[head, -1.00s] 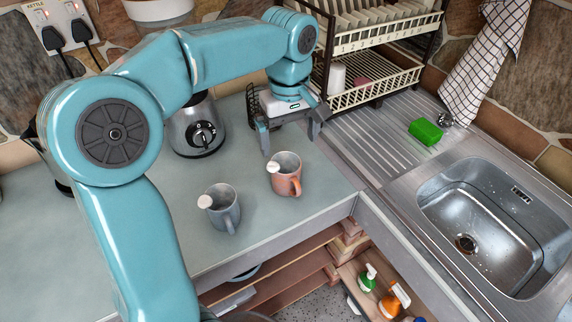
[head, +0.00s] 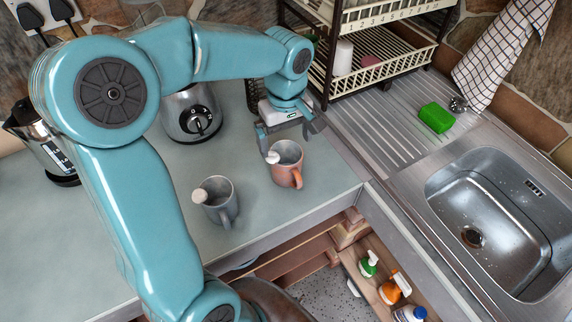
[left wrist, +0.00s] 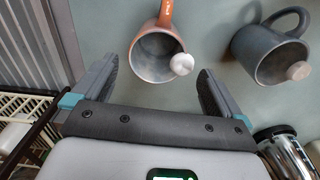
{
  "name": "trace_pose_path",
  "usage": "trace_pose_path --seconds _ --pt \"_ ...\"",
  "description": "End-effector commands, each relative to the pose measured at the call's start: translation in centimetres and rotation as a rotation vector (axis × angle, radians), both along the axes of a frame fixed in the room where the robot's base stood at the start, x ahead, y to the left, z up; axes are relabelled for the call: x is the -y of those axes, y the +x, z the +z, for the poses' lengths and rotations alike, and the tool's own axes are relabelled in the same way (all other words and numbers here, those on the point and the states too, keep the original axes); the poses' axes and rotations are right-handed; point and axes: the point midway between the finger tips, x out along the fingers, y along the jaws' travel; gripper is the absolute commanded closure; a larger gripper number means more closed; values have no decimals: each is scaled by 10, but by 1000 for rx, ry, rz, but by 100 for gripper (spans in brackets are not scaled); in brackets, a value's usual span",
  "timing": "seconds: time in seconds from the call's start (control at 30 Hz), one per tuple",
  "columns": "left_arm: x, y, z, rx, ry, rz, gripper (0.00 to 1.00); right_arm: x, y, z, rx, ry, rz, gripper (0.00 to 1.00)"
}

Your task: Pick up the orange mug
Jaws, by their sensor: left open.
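The orange mug (head: 286,173) stands upright on the grey-green counter, its handle toward the front right. A round white knob (head: 272,157) shows at its rim. My left gripper (head: 290,133) is open and empty, just behind and above the mug in the head view. In the left wrist view the mug (left wrist: 148,40) lies ahead of the two spread fingers, its near rim close to the gap between their tips. I cannot tell whether a finger touches it. My right gripper is not in view.
A grey-blue mug (head: 219,211) with a similar knob stands to the front left, close by. A blender base (head: 190,122) and a kettle (head: 45,150) stand behind. A dish rack (head: 375,70) and sink (head: 490,215) are to the right. The counter's front edge (head: 290,220) is near.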

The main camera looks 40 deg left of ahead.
Motion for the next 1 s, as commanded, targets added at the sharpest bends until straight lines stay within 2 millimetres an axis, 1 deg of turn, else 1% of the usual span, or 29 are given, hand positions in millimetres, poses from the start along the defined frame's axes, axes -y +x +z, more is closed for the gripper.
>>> trace_pose_path --seconds 0.03,0.17,0.33,0.43,0.53,0.73,0.77,0.8,0.87,0.9,0.93,1.0 --pt "0 0 -5 -1 -1 0 0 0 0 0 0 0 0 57" --pt "0 1 -13 -3 -1 0 0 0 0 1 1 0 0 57" --pt "-1 0 -39 -5 -1 0 0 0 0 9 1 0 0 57" --pt "-1 2 -54 -4 -1 0 0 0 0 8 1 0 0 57" --pt "-2 2 -60 0 -1 0 0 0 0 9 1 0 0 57" --pt "-1 2 -61 1 0 0 0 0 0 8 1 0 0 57" --pt "-1 2 -61 1 0 0 6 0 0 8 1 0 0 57" --pt "-1 2 -61 1 0 0 20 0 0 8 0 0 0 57" --pt "-2 3 -61 1 0 0 39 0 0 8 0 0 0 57" --pt "-2 3 -61 1 0 0 52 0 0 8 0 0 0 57" --pt "-2 3 -61 1 0 0 55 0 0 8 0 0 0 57" --pt "-1 3 -60 2 -1 0 55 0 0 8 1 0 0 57"
